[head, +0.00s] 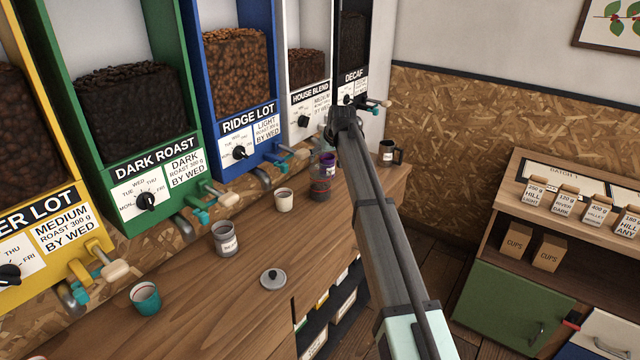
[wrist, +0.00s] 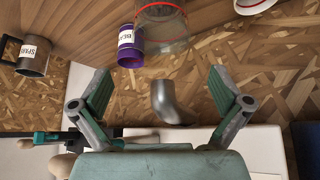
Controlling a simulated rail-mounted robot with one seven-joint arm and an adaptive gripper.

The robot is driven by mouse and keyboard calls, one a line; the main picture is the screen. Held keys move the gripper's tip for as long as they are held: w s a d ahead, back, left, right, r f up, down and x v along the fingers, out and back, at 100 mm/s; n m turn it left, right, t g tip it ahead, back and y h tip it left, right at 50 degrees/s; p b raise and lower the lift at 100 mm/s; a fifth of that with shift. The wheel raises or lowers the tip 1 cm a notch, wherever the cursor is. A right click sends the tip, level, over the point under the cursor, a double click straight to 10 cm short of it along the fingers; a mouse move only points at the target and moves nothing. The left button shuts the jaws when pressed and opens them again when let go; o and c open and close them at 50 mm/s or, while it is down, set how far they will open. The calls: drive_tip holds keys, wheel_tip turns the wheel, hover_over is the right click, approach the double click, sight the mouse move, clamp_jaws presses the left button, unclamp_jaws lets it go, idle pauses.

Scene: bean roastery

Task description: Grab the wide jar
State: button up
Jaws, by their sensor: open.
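A wide clear jar with a red band (head: 320,190) stands on the wooden counter, partly see-through and close to a purple labelled cup (head: 328,160). In the wrist view the jar (wrist: 165,30) is at the top centre, with its upper edge cut off by the frame, and the purple cup (wrist: 130,47) is at its left. My gripper (wrist: 163,85) is open, with its fingers spread wide and nothing held. The jar lies beyond the fingertips, apart from them. In the head view my gripper (head: 345,122) is up by the dispensers, above and past the jar.
A grey curved spout (wrist: 167,103) shows between my fingers. A dark mug (head: 390,152) stands right of the jar; a white cup (head: 284,199), a labelled grey container (head: 225,238), a loose lid (head: 273,279) and a teal cup (head: 146,298) stand left. Dispenser handles (head: 222,196) jut out over the counter.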

sight(321, 166)
drive_tip(key=p+x, duration=0.3)
drive_tip(key=x, duration=0.5)
drive_tip(key=shift+a+f, duration=0.1)
drive_tip(key=shift+f, duration=0.05)
drive_tip(key=c, duration=1.5)
drive_tip(key=shift+r, duration=0.2)
